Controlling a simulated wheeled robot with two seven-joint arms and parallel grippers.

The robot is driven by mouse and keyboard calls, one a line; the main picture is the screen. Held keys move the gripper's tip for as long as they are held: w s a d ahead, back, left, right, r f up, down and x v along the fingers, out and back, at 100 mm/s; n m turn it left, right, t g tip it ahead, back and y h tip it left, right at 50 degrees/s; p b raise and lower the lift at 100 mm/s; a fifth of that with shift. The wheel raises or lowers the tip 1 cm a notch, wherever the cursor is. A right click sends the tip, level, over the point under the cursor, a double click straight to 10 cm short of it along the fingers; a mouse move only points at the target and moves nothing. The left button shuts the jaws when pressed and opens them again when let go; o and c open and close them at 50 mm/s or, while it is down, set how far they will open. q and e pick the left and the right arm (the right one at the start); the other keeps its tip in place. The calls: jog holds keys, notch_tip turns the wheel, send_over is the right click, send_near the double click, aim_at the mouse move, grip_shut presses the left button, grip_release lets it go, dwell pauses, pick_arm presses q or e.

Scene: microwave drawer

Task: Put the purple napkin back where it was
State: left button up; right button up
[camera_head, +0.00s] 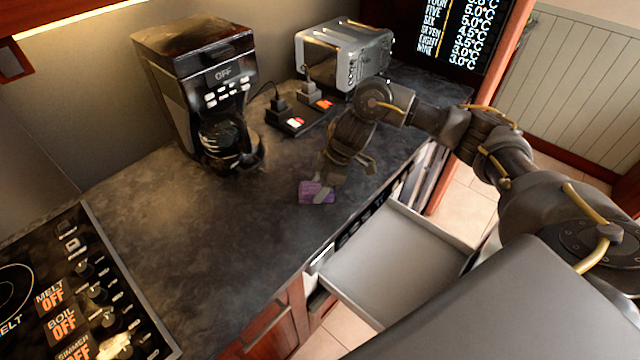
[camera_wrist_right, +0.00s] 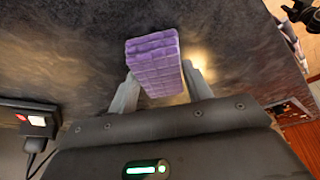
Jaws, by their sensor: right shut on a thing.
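The purple napkin (camera_head: 310,191) is a small folded block at the dark countertop, below my right gripper in the head view. My right gripper (camera_head: 346,180) is shut on it. In the right wrist view the napkin (camera_wrist_right: 155,66) sits between the two fingers (camera_wrist_right: 160,92), with its far end sticking out past them. I cannot tell whether it touches the counter or is slightly above it. An open, empty-looking grey drawer (camera_head: 400,262) stands out below the counter edge, right of the napkin. My left gripper is not in view.
A coffee maker (camera_head: 195,85) stands at the back left, and a toaster (camera_head: 343,58) at the back. Plugs sit in a socket block (camera_head: 296,120) between them. A stove (camera_head: 75,290) is at the left front. The counter's middle is clear.

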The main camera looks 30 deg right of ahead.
jog(key=shift+f, duration=0.2)
jog(key=o, duration=0.9)
jog(key=shift+o, duration=0.2)
jog(key=shift+r, duration=0.1)
jog(key=shift+d+r, duration=0.15)
jog(key=shift+r, duration=0.3)
jog(key=v, duration=1.1)
jog(key=shift+b, duration=0.3)
jog(key=shift+d+r, duration=0.1)
